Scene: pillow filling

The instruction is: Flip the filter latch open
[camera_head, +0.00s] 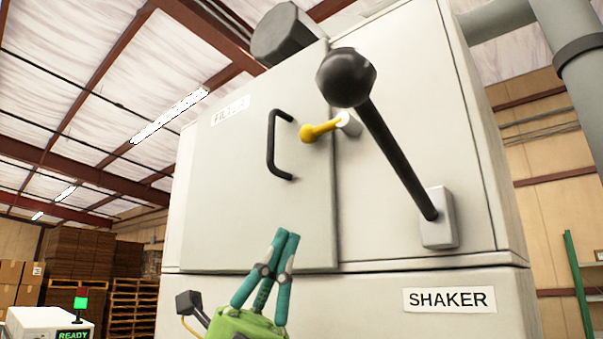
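The yellow filter latch (320,130) sits on a pale round pivot beside the door seam. Its knob end points left, slightly down, and lies across the edge of the filter door (225,190). The door looks closed flush with the cabinet and has a black bar handle (272,146) left of the latch. My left gripper (287,234), with a green body and teal fingers, points up in front of the lower door, well below the latch. Its fingertips are together with nothing visible between them. My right gripper is not in view.
A long black shaker lever (398,160) with a ball knob (346,78) juts out just right of and above the latch. A SHAKER label (449,300) is below. A READY display box (48,324) and stacked pallets (132,308) stand lower left.

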